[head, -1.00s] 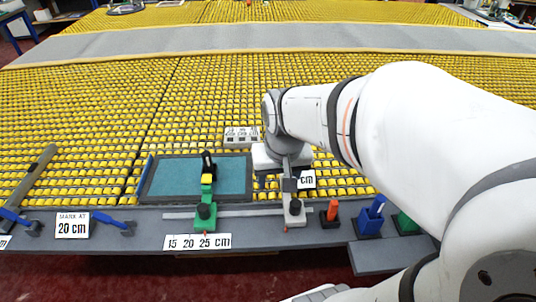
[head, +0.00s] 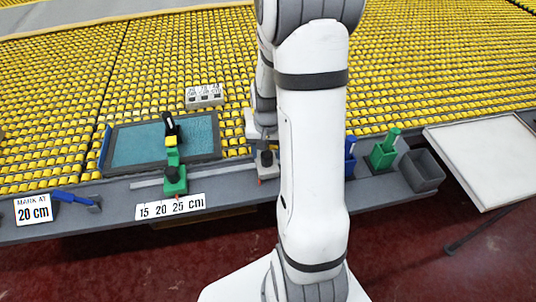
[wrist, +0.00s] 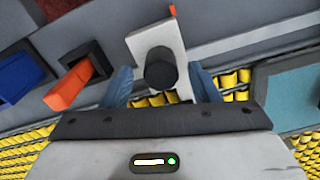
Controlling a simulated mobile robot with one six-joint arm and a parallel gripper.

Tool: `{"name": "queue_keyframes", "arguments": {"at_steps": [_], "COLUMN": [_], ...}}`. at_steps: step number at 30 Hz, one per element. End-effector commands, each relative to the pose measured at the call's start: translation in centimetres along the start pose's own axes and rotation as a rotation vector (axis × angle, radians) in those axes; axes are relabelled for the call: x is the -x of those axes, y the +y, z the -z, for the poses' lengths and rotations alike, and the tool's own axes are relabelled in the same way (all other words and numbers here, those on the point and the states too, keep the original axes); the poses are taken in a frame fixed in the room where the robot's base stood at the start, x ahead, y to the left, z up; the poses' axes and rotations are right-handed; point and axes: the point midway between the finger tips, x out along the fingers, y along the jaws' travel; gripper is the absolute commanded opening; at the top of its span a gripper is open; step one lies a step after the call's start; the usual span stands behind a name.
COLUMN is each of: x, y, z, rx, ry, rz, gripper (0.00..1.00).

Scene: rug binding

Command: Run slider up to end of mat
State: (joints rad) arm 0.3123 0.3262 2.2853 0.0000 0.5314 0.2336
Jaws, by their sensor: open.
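A pale grey slider with a black knob (head: 265,163) stands at the right part of the bench rail, partly behind my arm. In the wrist view the pale slider plate (wrist: 152,40) has its black knob between the two blue fingers of my gripper (wrist: 163,82). The fingers are apart, with a gap on each side of the knob. A green slider with a black knob (head: 174,181) stands further left on the rail, by the 15 20 25 cm label. The teal mat (head: 140,146) lies in a dark frame behind the rail; its corner shows in the wrist view (wrist: 295,97).
An orange piece in a dark holder (wrist: 70,85) and a blue holder (wrist: 18,75) stand beside the pale slider. A green holder (head: 383,155), a grey bin (head: 422,172) and a white table (head: 485,155) are at right. A 20 cm sign (head: 33,210) is at left.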

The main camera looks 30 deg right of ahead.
Motion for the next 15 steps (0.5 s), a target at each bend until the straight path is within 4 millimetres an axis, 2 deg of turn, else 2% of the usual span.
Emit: {"name": "queue_keyframes", "arguments": {"at_steps": [6, 15], "x": [-2.1, -2.4], "y": [0.0, -0.1], "z": [0.0, 0.0], "rx": [0.001, 0.002], "ry": [-0.001, 0.002], "rz": [0.000, 0.000], "gripper": [0.55, 0.55]}}
